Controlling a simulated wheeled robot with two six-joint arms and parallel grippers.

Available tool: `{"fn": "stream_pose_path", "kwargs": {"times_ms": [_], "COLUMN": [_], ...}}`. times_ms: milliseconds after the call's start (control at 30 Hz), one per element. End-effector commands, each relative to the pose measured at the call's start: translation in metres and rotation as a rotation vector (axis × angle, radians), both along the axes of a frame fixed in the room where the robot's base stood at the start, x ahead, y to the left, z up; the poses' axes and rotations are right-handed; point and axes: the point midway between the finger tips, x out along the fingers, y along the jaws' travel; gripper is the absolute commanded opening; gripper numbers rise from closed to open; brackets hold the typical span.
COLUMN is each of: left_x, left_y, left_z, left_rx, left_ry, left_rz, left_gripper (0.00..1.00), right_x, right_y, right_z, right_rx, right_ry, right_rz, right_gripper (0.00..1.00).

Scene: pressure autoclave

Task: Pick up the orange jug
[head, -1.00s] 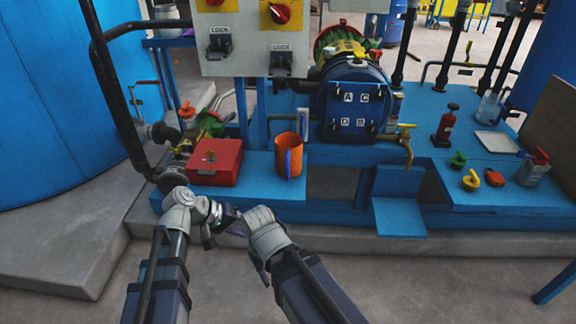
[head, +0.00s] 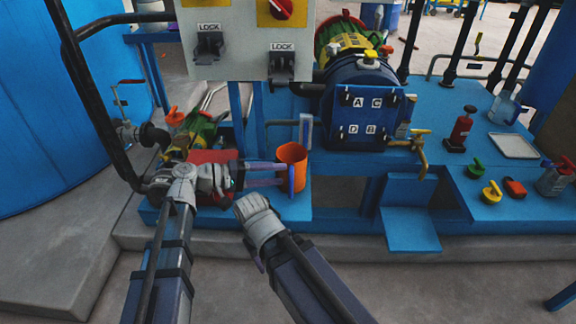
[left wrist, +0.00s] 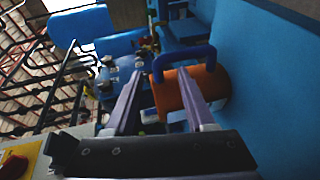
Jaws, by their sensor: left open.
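The orange jug (head: 292,155) stands upright on the blue platform, with its blue handle facing me. It also shows in the left wrist view (left wrist: 208,84), with the blue handle (left wrist: 184,52) arching beyond the fingertips. My left gripper (head: 284,174) is open and reaches in from the left, its fingers level with the jug's handle side. In the left wrist view one finger overlaps the jug's body and the other lies beside it. Contact cannot be told. My right arm's wrist (head: 257,218) is in front of the platform; its fingers are mostly hidden.
A red box (head: 208,157) lies behind my left wrist. A control panel with lock switches (head: 240,40) hangs above. A blue autoclave door (head: 362,115) is right of the jug. A brass tap (head: 420,150) sticks out farther right. The concrete floor in front is clear.

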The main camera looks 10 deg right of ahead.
Motion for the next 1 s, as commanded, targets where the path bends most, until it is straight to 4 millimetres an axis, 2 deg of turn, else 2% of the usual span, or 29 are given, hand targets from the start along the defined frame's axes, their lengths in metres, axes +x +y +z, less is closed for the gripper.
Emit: {"fn": "stream_pose_path", "kwargs": {"times_ms": [267, 500, 733, 1000], "left_x": [0.000, 0.001, 0.001, 0.002], "left_y": [-0.003, -0.025, -0.032, -0.067], "left_z": [0.001, -0.004, -0.005, -0.012], "left_rx": [-0.008, -0.008, -0.007, -0.007], "left_ry": [0.001, 0.001, 0.001, 0.000], "left_rz": [-0.001, -0.001, -0.001, -0.002], "left_gripper": [0.55, 0.55, 0.55, 0.55], "right_x": [0.000, 0.000, 0.000, 0.000], "right_y": [0.000, 0.000, 0.000, 0.000], "right_z": [-0.001, -0.005, -0.006, -0.013], "right_rx": [0.000, 0.001, 0.001, 0.002], "right_ry": [0.000, 0.000, 0.000, 0.000], "right_rz": [0.000, 0.001, 0.001, 0.003], "right_gripper": [0.50, 0.50, 0.50, 0.50]}}
